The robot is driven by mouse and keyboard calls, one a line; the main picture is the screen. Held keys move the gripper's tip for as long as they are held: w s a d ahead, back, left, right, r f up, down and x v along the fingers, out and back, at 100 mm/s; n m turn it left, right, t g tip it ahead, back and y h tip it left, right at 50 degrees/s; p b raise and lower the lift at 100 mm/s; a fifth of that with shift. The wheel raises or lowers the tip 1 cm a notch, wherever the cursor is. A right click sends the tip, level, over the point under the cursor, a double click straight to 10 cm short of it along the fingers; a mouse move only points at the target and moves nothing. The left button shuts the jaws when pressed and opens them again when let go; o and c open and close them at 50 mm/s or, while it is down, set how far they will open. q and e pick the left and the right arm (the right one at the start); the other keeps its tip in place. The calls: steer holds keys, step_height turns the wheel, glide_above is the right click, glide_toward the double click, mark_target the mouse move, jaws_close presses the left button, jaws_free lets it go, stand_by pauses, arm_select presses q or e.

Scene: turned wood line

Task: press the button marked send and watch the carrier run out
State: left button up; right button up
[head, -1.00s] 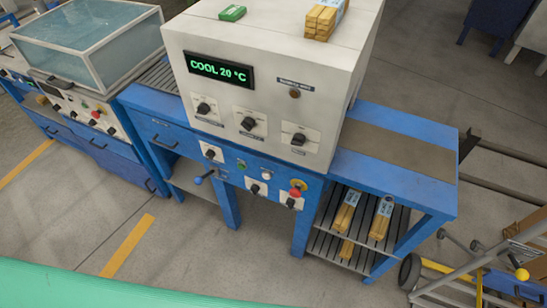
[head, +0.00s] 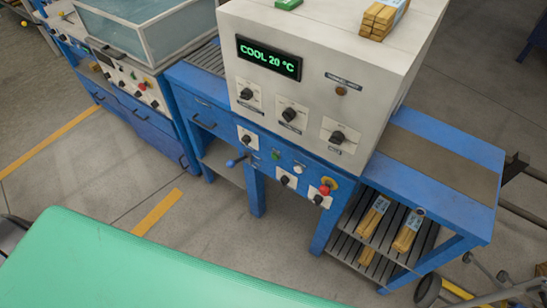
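A white machine housing (head: 310,80) with a green-lit display (head: 268,57) reading "COOL 20 °C" stands on a blue frame. On the blue front panel are a green button (head: 276,155), a white button (head: 297,169) and a red mushroom button (head: 324,189) on yellow. The small labels are too blurred to read, so I cannot tell which button is marked send. Rollers (head: 201,77) run in at the housing's left, and a brown-grey strip (head: 440,167) lies on the blue table at its right. No carrier can be made out. Neither gripper is in view.
Wood bundles (head: 374,218) lie on the slatted shelf below. A green surface (head: 120,270) fills the lower left. A glass-topped blue unit (head: 150,35) stands at left. Floor lies between.

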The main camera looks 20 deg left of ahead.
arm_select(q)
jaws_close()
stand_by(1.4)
